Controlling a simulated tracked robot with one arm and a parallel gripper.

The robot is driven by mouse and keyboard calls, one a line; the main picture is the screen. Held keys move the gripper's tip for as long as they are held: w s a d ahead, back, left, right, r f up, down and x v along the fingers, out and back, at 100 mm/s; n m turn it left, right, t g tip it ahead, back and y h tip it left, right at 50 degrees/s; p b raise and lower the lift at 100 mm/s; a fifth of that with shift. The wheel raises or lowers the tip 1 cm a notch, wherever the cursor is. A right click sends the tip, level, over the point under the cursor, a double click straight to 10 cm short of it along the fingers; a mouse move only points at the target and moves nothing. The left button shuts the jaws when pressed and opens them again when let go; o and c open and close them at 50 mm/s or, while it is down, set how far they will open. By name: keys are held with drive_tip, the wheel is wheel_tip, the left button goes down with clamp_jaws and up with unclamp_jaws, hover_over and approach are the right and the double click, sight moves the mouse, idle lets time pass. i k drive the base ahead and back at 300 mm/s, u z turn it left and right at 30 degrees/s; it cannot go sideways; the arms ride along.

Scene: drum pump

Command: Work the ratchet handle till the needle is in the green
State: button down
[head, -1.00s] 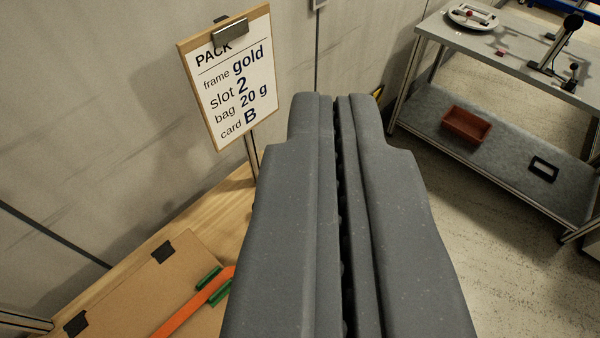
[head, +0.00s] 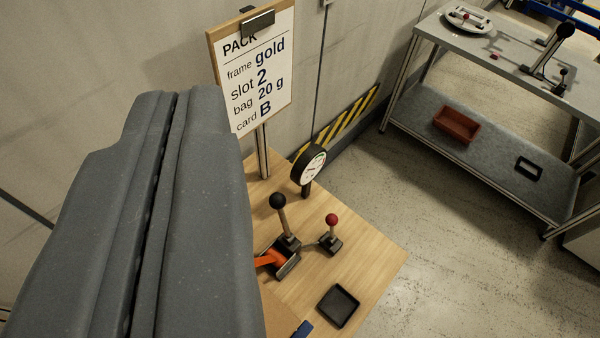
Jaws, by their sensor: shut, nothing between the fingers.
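The ratchet handle (head: 284,218) stands on the wooden table, right of my gripper. It has a black ball knob on a wooden shaft, rising from a dark metal base (head: 287,262). Behind it stands a round gauge (head: 313,164) with a white face and black rim. The face is seen at a slant, and I cannot make out its needle or a green zone. My gripper (head: 176,95) fills the left of the picture. Its grey fingers are shut together, empty and apart from the handle.
A short red-knobbed lever (head: 331,226) stands right of the handle. A black tray (head: 338,305) lies near the table's front. A clipboard sign (head: 256,70) stands at the back. A grey bench (head: 500,45) with a red bin (head: 457,124) is beyond the floor.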

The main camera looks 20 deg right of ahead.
sight(276, 200)
drive_tip(key=z, duration=0.05)
drive_tip(key=k, duration=0.85)
drive_tip(key=z, duration=0.3)
drive_tip(key=i, duration=0.5)
drive_tip(key=u, duration=0.05)
